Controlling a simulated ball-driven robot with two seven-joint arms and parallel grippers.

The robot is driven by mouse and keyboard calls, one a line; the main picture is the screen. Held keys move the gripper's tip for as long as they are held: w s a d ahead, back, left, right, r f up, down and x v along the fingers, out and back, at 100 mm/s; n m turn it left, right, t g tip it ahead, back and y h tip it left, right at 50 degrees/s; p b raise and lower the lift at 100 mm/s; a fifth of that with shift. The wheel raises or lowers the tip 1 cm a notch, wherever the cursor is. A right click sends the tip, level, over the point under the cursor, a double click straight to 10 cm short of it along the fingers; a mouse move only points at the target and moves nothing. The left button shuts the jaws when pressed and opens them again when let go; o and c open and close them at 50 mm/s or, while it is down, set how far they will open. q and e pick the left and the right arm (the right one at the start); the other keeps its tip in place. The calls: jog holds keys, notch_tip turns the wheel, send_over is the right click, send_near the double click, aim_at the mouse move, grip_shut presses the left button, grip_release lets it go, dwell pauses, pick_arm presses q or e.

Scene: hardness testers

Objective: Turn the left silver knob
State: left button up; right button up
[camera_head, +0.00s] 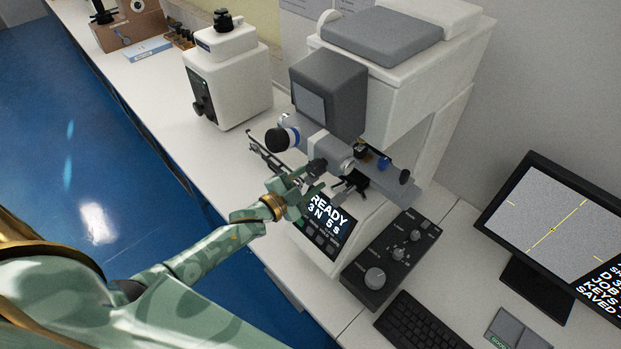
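My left gripper (308,179) reaches in from the left to the front of the large white hardness tester (385,95), just above its READY screen (329,222). Its two green fingers look spread apart. They are close to a dark knob-like end (317,167) at the left of the stage; I cannot tell whether they touch it. A silver round part (347,165) shows just right of there. A large silver knob (375,278) stands on the black control box, well away from the gripper. My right gripper is not in view.
The black control box (395,255) also bears smaller knobs. A keyboard (420,325) and a monitor (555,230) are at the right. A smaller white tester (228,75) stands behind, at the left. The blue floor (60,130) lies left of the bench.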

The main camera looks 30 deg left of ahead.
pick_arm(q)
jog(key=b+v, duration=0.1)
jog(key=v, duration=1.5)
jog(key=shift+s, duration=0.2)
jog(key=shift+a, duration=0.15)
